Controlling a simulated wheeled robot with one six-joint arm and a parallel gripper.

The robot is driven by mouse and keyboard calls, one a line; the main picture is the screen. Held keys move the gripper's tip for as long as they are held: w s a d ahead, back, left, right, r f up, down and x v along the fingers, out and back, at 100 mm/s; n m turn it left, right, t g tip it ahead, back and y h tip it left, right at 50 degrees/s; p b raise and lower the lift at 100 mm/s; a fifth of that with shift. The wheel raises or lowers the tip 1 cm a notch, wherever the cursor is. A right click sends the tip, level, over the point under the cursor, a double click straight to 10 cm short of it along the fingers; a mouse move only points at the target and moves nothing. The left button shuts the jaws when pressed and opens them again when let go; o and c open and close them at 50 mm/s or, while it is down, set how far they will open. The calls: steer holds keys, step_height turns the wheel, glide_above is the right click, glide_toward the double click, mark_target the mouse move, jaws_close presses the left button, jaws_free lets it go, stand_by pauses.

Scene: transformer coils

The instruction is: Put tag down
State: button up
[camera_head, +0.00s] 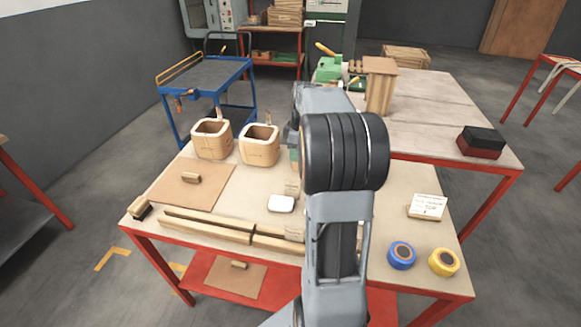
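Several small tags are on the worktable (380,262). A white printed card (430,205) stands tilted on a small wooden base at the right. A small beige tag (292,188) shows just left of my arm, above a white rounded block (281,203). Another small tag (294,234) is by the wooden strips. My arm rises through the middle of the view. My gripper's fingers are hidden behind its black joint, so I cannot see whether they hold a tag. Only a grey-green edge of the wrist area shows left of that joint.
Two hollow wooden coil forms (211,139) (259,145) stand at the back left. A brown board (190,186) and long wooden strips (208,224) lie in front. Blue tape (402,255) and yellow tape (443,262) lie at the front right. A second table (440,110) adjoins behind.

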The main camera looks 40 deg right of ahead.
steer(key=s+a+r+m+t, duration=0.15)
steer(key=s+a+m, duration=0.3)
steer(key=a, duration=0.95)
steer(key=s+a+f+m, duration=0.2)
steer(key=s+a+m, duration=0.1)
steer(key=s+a, duration=0.6)
steer(key=shift+s+a+f+m+t+h, duration=0.15)
steer(key=shift+s+f+m+t+h, duration=0.05)
steer(key=shift+s+m+t+h, duration=0.25)
step_height(320, 180, up, 2)
steer(key=shift+p, duration=0.8)
